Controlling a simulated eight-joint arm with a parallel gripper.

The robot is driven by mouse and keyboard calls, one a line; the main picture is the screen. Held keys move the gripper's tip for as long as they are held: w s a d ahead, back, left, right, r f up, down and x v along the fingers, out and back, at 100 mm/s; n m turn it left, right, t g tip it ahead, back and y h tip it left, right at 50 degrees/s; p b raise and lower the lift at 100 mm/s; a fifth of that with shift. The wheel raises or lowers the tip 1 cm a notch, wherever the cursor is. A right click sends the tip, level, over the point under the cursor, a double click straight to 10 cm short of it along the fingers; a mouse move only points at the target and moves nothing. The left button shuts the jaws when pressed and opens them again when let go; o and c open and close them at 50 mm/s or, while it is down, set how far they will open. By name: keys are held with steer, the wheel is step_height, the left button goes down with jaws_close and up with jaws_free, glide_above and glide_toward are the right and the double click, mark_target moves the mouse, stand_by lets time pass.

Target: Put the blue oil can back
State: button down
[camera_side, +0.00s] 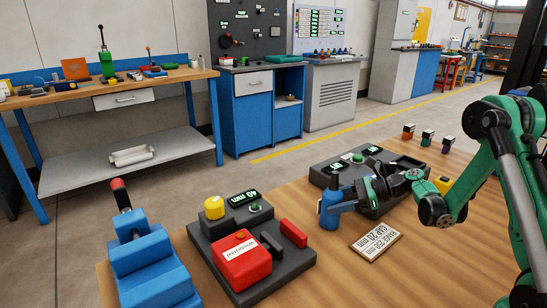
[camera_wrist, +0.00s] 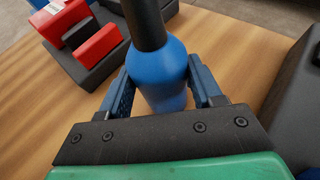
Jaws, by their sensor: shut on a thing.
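The blue oil can (camera_side: 330,211) stands upright near the middle of the wooden table in the side view. Its blue body (camera_wrist: 163,80) and dark spout fill the upper middle of the wrist view. My gripper (camera_side: 345,203) is shut on the can's body, one blue finger on each side, and it also shows in the wrist view (camera_wrist: 162,88). I cannot tell whether the can's base touches the table.
A label plate (camera_side: 376,241) lies just right of the can. A dark station with a red block (camera_side: 242,260) is to the left, beside a blue machine (camera_side: 150,265). A dark console (camera_side: 345,172) stands close behind. Small coloured blocks (camera_side: 427,137) are at the back right.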

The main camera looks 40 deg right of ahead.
steer(key=shift+c, duration=0.8)
jaws_free()
steer(key=shift+f, duration=0.1)
steer(key=v, duration=1.2)
